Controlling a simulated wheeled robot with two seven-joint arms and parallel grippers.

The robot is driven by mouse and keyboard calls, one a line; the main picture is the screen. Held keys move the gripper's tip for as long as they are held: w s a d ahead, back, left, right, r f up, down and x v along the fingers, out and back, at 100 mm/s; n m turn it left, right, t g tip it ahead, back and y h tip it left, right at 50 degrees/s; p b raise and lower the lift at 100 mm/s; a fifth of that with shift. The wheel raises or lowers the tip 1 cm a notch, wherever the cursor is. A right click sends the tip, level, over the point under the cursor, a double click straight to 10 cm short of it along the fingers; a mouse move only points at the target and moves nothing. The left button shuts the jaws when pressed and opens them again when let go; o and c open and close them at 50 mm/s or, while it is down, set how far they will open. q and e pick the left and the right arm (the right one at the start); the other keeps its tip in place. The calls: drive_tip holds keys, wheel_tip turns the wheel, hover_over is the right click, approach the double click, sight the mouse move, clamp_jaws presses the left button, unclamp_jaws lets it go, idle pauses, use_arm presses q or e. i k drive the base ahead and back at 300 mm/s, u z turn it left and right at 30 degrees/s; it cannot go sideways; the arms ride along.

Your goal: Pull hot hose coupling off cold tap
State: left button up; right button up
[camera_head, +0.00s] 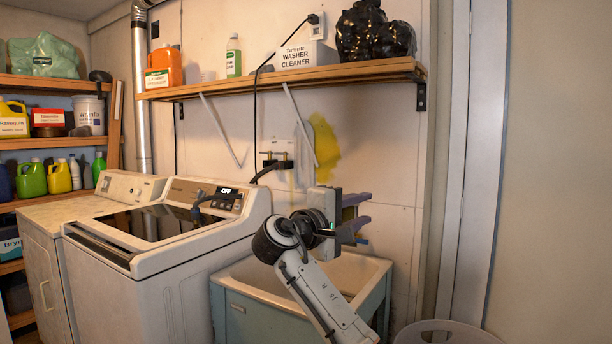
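My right gripper (357,214) is over the utility sink, in front of the back wall. Its two purple-grey fingers stand apart with a gap between them, and I see nothing held there. The small taps (277,156) are on the wall left of and above the gripper, clearly apart from it in the picture. A dark hose (263,171) runs left and down from just under the taps. The hose couplings are too small to tell hot from cold. My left gripper is not in view.
The sink (240,295) stands under my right arm. A wooden shelf (290,78) with bottles and a box hangs above. A pale basket (445,332) is at lower right.

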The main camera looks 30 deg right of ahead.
sight(280, 166)
drive_tip(key=z, duration=0.6)
drive_tip(key=i, duration=2.35)
drive_tip(key=u, duration=0.95)
